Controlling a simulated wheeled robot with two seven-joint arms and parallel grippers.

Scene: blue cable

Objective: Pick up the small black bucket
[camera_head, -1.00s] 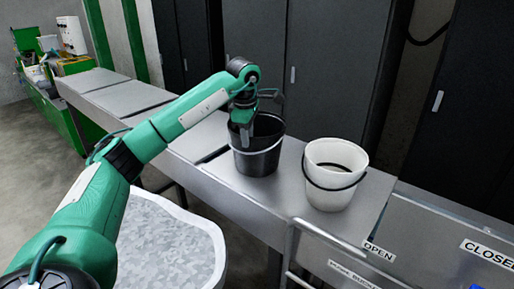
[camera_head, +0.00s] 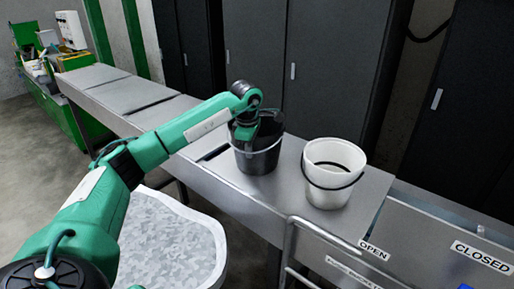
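The small black bucket (camera_head: 258,161) stands upright on the metal bench, with a pale handle across its front. My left arm reaches over from the left, and my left gripper (camera_head: 246,132) is down at the bucket's left rim, partly inside its mouth. The fingertips are hidden by the bucket and the wrist, so I cannot tell whether they are shut on the rim. My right gripper is not in view.
A white bucket (camera_head: 332,172) with a dark handle stands close to the right of the black one. The metal bench (camera_head: 226,183) runs back to the left. Dark cabinets (camera_head: 330,75) stand behind. A pale mottled tub (camera_head: 165,245) is below in front, beside a metal rail (camera_head: 289,262).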

